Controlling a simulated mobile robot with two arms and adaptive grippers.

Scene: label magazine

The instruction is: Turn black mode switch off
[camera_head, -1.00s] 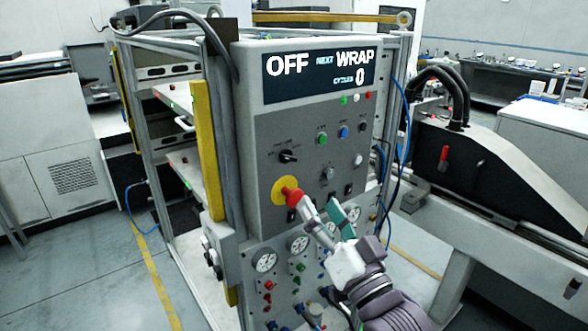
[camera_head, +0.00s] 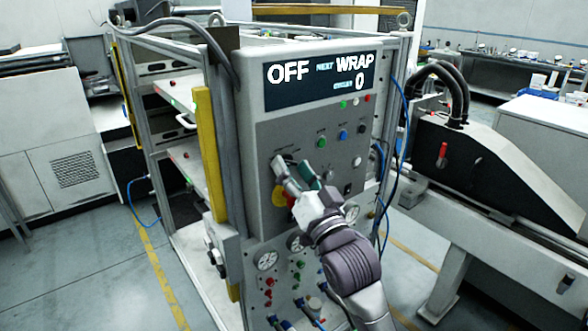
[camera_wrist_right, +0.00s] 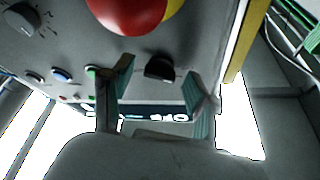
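The black mode switch (camera_wrist_right: 160,69) is a small dark knob on the grey control panel (camera_head: 262,140). In the wrist view it lies between the two fingers of my right gripper (camera_wrist_right: 158,82), with a gap to each finger. The gripper is open and empty. In the head view my right gripper (camera_head: 291,166) is at the panel's left side, and its fingers largely hide the switch. Whether the fingertips touch the panel I cannot tell. The display (camera_head: 318,80) above reads OFF, WRAP and 0. My left gripper is not in view.
The red emergency button (camera_wrist_right: 128,12) on its yellow plate is close to my right fingers, partly hidden by them in the head view. Another knob (camera_wrist_right: 22,18) and several coloured buttons are nearby. Gauges (camera_head: 266,261) sit lower down. A yellow post (camera_head: 210,150) stands left of the panel.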

